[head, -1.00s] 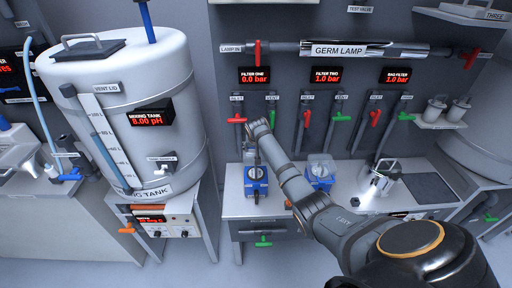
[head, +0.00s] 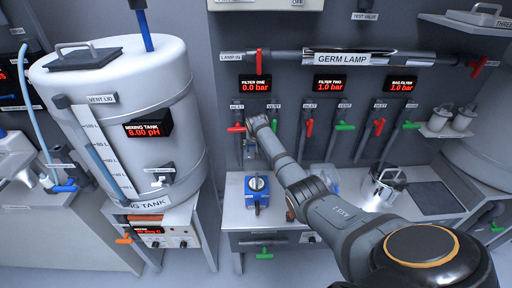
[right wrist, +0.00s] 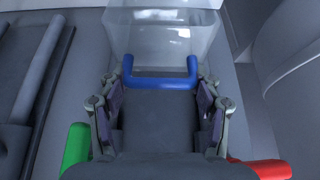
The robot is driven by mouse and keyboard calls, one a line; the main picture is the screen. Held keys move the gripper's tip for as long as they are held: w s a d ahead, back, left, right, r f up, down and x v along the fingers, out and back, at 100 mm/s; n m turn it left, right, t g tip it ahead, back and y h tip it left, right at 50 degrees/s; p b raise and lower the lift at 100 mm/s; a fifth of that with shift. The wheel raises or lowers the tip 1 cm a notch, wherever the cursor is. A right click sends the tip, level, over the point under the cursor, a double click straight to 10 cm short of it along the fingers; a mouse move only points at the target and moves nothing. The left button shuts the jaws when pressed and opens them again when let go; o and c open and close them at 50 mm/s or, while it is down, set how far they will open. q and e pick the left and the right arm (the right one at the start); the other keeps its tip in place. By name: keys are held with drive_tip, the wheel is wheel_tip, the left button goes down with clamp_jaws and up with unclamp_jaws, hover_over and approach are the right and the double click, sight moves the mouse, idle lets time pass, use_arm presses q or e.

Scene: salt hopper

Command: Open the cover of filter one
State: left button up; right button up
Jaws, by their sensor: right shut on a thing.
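Filter one's blue base (head: 256,196) stands on the bench below the "FILTER ONE 0.0 bar" display (head: 255,85). Its round top is uncovered. My right gripper (head: 250,142) is above and behind the base, near the wall pipes. In the right wrist view my right gripper (right wrist: 163,88) is shut on the blue handle (right wrist: 160,81) of the clear cover (right wrist: 163,38). The cover is apart from the base; in the head view it is small and partly hidden by the gripper. My left gripper is not in view.
Filter one's red inlet valve (head: 237,128) is left of the gripper, and its green vent valve (head: 275,127) is right of it. Filter two is mostly hidden behind my right arm. A shiny metal housing (head: 384,187) stands further right. The mixing tank (head: 125,110) is at left.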

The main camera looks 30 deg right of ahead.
drive_tip(key=shift+w+r, duration=0.1)
drive_tip(key=shift+r, duration=0.1)
drive_tip(key=o, duration=1.7)
drive_tip(key=shift+f, duration=0.15)
drive_tip(key=v, duration=1.2)
